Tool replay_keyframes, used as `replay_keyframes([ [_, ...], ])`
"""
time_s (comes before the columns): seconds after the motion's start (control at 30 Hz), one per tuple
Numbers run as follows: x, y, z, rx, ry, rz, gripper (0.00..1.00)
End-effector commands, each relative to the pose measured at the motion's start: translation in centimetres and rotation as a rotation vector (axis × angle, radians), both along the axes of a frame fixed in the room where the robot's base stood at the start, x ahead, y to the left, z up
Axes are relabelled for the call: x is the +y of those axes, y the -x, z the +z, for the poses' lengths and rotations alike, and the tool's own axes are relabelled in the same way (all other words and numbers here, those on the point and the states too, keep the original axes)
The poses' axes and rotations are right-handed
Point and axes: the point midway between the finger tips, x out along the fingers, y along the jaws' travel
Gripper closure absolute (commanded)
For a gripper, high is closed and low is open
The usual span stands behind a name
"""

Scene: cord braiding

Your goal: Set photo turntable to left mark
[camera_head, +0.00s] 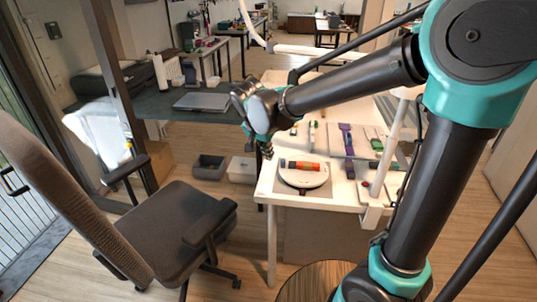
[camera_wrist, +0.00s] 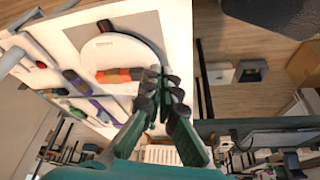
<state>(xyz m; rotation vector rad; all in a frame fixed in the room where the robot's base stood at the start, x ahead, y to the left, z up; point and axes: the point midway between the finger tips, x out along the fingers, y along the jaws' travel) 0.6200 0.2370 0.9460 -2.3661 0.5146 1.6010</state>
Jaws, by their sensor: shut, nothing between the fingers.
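The photo turntable (camera_head: 304,181) is a white disc with an orange and dark bar (camera_head: 299,165) across its top, near the front left corner of the white table. In the wrist view the turntable (camera_wrist: 118,55) lies on a grey mat, beyond my fingers, with the orange bar (camera_wrist: 121,75) near its lower side. A small red mark (camera_wrist: 103,42) shows on the disc. My gripper (camera_head: 267,150) is above the table's left edge, just left of and behind the turntable, apparently clear of it. In the wrist view my gripper (camera_wrist: 162,88) is shut and empty.
Purple and green tools (camera_head: 347,138) lie on the white table (camera_head: 270,186) right of and behind the turntable. Grey and white bins (camera_head: 209,167) sit on the floor. A white post rises at the table's right.

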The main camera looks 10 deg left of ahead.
Motion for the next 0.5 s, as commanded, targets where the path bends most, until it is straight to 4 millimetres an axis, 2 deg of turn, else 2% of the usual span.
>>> replay_keyframes([
  [0.5, -1.5, -3.2, -8.6, 0.000, 0.000, 0.000, 1.00],
])
